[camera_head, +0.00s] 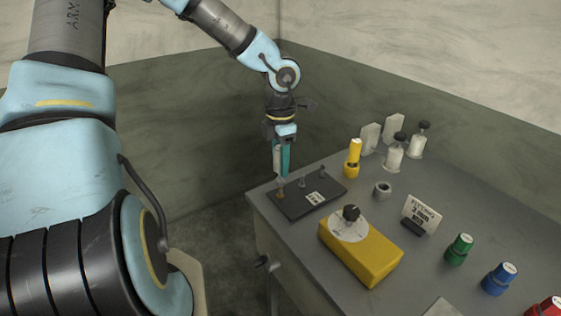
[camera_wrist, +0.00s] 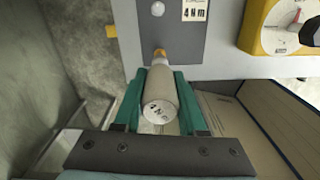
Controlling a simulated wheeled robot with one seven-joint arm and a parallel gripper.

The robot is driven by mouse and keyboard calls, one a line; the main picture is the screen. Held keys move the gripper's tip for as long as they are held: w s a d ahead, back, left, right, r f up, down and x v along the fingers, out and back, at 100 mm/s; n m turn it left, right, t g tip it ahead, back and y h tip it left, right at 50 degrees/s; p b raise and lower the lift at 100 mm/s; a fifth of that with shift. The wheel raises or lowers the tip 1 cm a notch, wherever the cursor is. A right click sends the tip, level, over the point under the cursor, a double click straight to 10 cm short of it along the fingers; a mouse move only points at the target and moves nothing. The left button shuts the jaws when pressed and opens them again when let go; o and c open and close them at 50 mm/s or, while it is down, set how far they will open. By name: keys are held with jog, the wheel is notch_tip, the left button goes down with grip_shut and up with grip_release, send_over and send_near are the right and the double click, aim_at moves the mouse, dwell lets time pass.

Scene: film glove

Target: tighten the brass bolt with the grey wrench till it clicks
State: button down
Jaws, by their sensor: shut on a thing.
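The grey wrench (camera_wrist: 160,95) is a pale grey cylinder with a printed end cap, held between my gripper's (camera_wrist: 158,88) teal fingers in the wrist view. In the head view, my gripper (camera_head: 283,160) points down over the left end of the dark plate (camera_head: 313,208), with the wrench (camera_head: 277,158) upright in it. The brass bolt (camera_head: 280,187) stands on that plate, directly below the wrench. A brass-coloured tip (camera_wrist: 160,53) shows at the wrench's far end in the wrist view. I cannot tell whether the wrench is seated on the bolt.
Two other posts stand on the plate beside a "4 N m" label (camera_wrist: 195,10). A yellow box with a black knob (camera_head: 360,250) sits in front. A yellow tool (camera_head: 353,158), an empty grey ring (camera_head: 382,189), a sign (camera_head: 421,214), and green (camera_head: 460,248) and blue (camera_head: 498,279) tools stand rightward.

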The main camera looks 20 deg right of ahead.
jog(key=shift+f, duration=0.8)
dwell(0.9)
jog(key=shift+r, duration=1.1)
jog(key=shift+s+a, duration=0.1)
